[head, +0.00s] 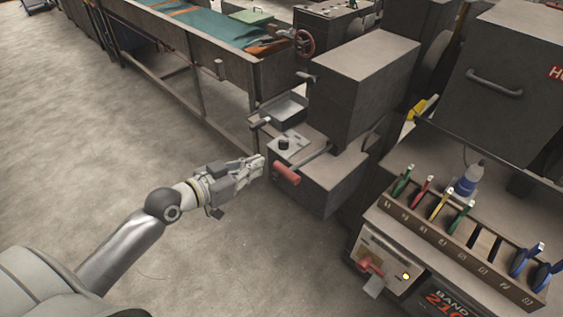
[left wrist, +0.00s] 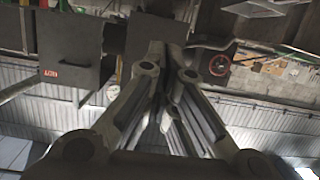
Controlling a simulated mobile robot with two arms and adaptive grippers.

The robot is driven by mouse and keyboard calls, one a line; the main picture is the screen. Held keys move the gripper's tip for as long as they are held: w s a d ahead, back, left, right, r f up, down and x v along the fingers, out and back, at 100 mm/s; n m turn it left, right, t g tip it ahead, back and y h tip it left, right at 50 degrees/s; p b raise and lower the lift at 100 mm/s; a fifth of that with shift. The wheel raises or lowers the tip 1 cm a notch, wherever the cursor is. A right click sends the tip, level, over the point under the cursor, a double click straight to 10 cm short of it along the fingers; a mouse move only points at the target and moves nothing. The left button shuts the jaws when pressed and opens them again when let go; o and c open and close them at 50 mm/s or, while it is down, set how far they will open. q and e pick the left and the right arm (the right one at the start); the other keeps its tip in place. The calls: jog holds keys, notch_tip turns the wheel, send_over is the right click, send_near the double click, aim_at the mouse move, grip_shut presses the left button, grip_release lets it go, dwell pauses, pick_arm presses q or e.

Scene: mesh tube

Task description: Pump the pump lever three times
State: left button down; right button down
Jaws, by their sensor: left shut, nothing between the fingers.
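The pump lever is a metal rod with a red grip (head: 286,173), sticking out from the low grey machine (head: 330,180) in the middle of the head view. My left gripper (head: 261,166) is shut and empty. In the head view its fingertips appear just left of the red grip, with a small gap. In the left wrist view my gripper (left wrist: 168,60) has its fingers together, and I cannot make out the red grip there. My right gripper is not in view.
A metal tray (head: 283,110) and a dark-tipped handle (head: 260,123) stand behind the lever. A long bench (head: 190,45) runs behind on the left. A tool rack (head: 460,250) stands at right. The floor (head: 120,130) at left is clear.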

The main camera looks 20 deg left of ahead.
pick_arm(q)
jog(key=shift+r, duration=0.1)
dwell(0.3)
jog(key=p, duration=0.3)
send_over(282, 165)
jog(key=s+d, duration=0.1)
jog(key=s, duration=0.2)
notch_tip(282, 165, down, 2)
jog(key=shift+w+d+f+b, duration=0.1)
jog(key=shift+f+b, duration=0.2)
jog(key=shift+f, duration=1.95)
jog(key=shift+f, duration=0.1)
